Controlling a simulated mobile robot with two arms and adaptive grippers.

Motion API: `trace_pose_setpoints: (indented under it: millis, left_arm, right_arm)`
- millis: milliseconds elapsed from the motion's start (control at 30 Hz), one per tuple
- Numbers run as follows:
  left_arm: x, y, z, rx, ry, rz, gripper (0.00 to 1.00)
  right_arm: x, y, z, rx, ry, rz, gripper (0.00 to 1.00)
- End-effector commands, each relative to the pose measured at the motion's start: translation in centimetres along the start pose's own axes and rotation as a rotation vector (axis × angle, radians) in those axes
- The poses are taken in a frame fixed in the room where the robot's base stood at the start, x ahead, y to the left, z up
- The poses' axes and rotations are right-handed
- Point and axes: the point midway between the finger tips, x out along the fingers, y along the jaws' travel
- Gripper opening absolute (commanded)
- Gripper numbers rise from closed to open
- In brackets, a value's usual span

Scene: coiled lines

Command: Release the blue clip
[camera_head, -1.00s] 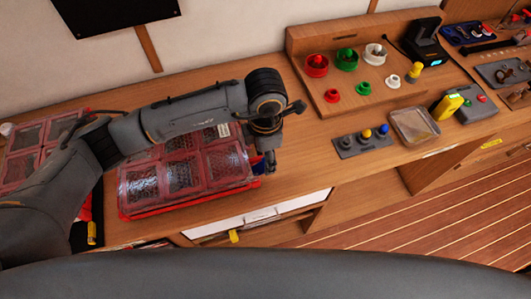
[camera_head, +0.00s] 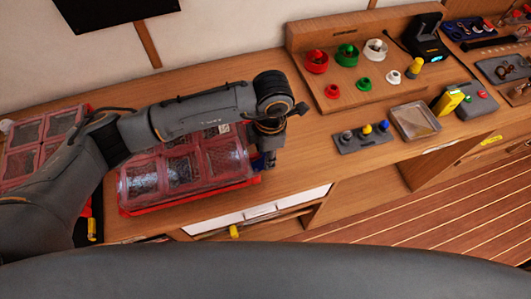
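A clear-lidded box with red edges (camera_head: 185,170) and several compartments lies on the bench at the left. My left arm reaches over it from the left. My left gripper (camera_head: 267,160) points down at the box's right end. A small blue patch (camera_head: 257,163) shows beside the fingers at that end. It may be the blue clip, but it is too small and too covered to tell whether it is fastened or touched. The finger opening is too small to read. My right gripper is out of view.
A grey block with coloured knobs (camera_head: 365,138), a shallow metal tray (camera_head: 415,120) and a yellow device (camera_head: 447,102) stand to the right. The bench between box and knob block is clear.

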Motion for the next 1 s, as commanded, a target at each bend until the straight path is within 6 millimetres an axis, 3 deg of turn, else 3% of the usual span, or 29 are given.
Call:
trace_pose_setpoints:
  millis: [100,367,400,500,833,1000]
  left_arm:
    - [0.5,0.1,0.5,0.001,0.063,0.003,0.00]
    - [0.2,0.0,0.4,-0.001,0.075,0.001,0.00]
    - [0.2,0.0,0.4,-0.001,0.075,0.001,0.38]
    - [0.2,0.0,0.4,-0.001,0.075,0.001,0.55]
    - [0.0,0.0,0.4,-0.001,0.073,0.002,0.55]
    - [-2.2,0.1,0.7,0.000,0.070,0.004,0.55]
  right_arm:
    - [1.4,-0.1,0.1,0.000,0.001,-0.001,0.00]
    - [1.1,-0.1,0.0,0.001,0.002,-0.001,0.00]
    - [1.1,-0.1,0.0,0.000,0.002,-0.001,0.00]
    - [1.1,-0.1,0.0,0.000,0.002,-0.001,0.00]
    - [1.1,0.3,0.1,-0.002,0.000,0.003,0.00]
    - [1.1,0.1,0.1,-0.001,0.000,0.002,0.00]
